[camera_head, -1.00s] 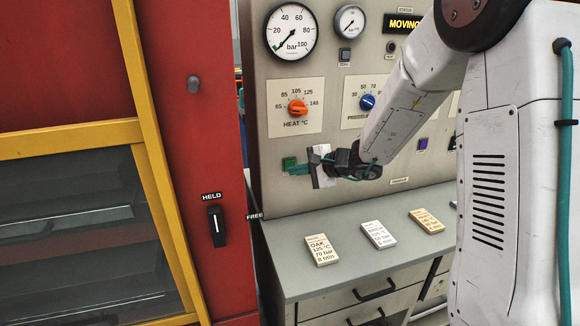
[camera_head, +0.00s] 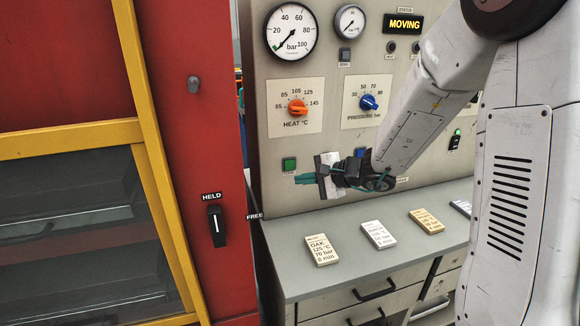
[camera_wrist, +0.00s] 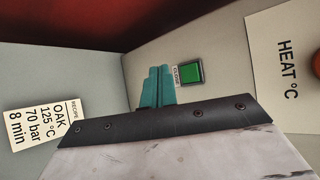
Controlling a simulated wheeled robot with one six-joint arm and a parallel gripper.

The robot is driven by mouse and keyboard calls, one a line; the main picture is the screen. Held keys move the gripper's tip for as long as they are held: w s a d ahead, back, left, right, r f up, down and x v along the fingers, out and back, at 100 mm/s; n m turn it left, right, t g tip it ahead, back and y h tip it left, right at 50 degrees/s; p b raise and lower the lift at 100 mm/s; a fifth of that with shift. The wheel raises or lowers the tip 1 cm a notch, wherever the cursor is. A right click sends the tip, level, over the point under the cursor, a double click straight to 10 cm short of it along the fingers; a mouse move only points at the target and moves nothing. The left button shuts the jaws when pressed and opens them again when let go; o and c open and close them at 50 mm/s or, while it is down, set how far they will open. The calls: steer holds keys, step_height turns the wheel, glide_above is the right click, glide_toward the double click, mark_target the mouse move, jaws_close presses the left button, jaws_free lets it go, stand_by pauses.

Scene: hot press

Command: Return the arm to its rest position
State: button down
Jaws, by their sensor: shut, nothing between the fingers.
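My gripper (camera_head: 304,179) is in front of the lower part of the control panel, with its teal fingers pointing left. The fingers (camera_wrist: 158,88) are together and hold nothing. A green button (camera_head: 289,164) sits on the panel just above and left of the fingertips, apart from them in the head view. In the wrist view the green button (camera_wrist: 190,72), labelled CLOSE, is just right of the fingers. My forearm reaches down to the gripper from the upper right.
The panel carries an orange heat knob (camera_head: 297,107), a blue pressure knob (camera_head: 369,102) and a lit MOVING display (camera_head: 404,23). Below is a grey counter (camera_head: 300,275) with several recipe cards, including an OAK card (camera_head: 322,250). A red press frame (camera_head: 215,270) stands at left.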

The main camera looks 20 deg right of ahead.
stand_by(0.4)
steer(key=s+a+r+n+g, duration=0.1)
steer(key=s+a+n+g, duration=0.25)
steer(key=s, duration=0.55)
steer(key=s+a+r+n+g, duration=0.15)
steer(key=s+n+g, duration=0.3)
steer(key=s, duration=0.45)
steer(key=s+d+r+n+h, duration=0.3)
steer(key=s+h, duration=0.1)
steer(key=s, duration=0.5)
steer(key=s+d+r+n+h, duration=0.2)
steer(key=s+d+r+h, duration=0.1)
steer(key=s, duration=0.6)
steer(key=shift+d+r+n+g+h, duration=0.3)
steer(key=shift+d+r+n+h, duration=0.1)
steer(key=shift+d+h, duration=0.25)
steer(key=shift+a, duration=0.1)
